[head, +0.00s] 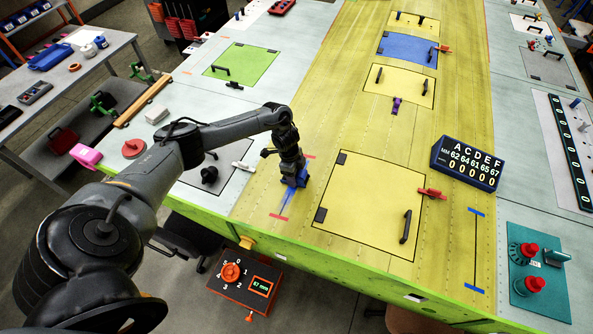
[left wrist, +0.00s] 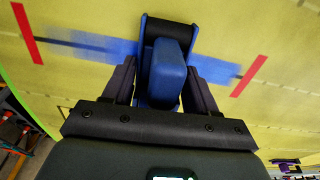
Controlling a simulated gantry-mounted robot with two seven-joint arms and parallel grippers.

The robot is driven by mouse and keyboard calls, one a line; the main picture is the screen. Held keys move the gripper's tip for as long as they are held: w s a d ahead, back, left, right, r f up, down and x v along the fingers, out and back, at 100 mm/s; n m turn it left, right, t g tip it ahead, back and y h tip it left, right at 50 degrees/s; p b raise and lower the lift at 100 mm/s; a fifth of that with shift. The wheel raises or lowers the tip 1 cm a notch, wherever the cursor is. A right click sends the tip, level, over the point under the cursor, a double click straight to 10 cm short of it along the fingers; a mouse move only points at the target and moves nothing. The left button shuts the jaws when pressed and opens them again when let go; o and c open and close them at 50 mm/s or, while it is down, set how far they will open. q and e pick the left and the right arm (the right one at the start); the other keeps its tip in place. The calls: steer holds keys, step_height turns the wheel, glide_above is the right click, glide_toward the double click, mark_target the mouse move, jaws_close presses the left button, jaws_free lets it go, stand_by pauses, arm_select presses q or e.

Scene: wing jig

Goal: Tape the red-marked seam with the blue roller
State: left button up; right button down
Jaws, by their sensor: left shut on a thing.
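My left gripper (head: 292,168) is shut on the blue roller (head: 295,181), low over the yellow wing panel. In the left wrist view, the roller (left wrist: 168,72) sits between both fingers of the gripper (left wrist: 160,90). The seam runs between two red marks: the near one (head: 278,217) and the far one (head: 309,157). The roller is between them, nearer the far mark in the head view. A blue tape strip (left wrist: 105,46) shows on both sides of the roller, paler toward the near mark (left wrist: 27,33). The wrist view shows the other mark (left wrist: 249,76) too. The roller's contact is hidden. My right gripper is out of view.
A yellow hatch panel (head: 365,205) with a black handle lies right of the seam. A dark-blue number display (head: 467,164) stands beyond it. Another seam (head: 475,250) has blue marks. A red dial box (head: 245,283) is below the green front edge.

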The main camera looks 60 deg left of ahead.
mark_target(285, 205)
arm_select(q)
steer(key=shift+s+d+r, duration=0.1)
steer(key=shift+s+d, duration=0.4)
steer(key=shift+s, duration=0.25)
steer(key=shift+s+d, duration=0.5)
steer(key=shift+s, duration=0.25)
steer(key=shift+s+d+f, duration=0.1)
steer(key=shift+s+d, duration=0.6)
steer(key=shift+s, duration=0.3)
steer(key=shift+s+d+f, duration=0.1)
steer(key=shift+s+d, duration=0.55)
steer(key=shift+s, duration=0.35)
steer(key=shift+s+d, duration=0.7)
steer(key=shift+s, duration=0.3)
steer(key=shift+s+d+r, duration=0.1)
steer(key=shift+s+d, duration=0.35)
steer(key=shift+s, duration=0.15)
steer(key=shift+s+d, duration=0.4)
steer(key=shift+s, duration=0.2)
step_height(285, 205, up, 6)
steer(key=shift+s+a, duration=0.2)
steer(key=shift+a, duration=0.2)
steer(key=r, duration=0.3)
steer(key=shift+s+a, duration=0.15)
steer(key=shift+a, duration=0.05)
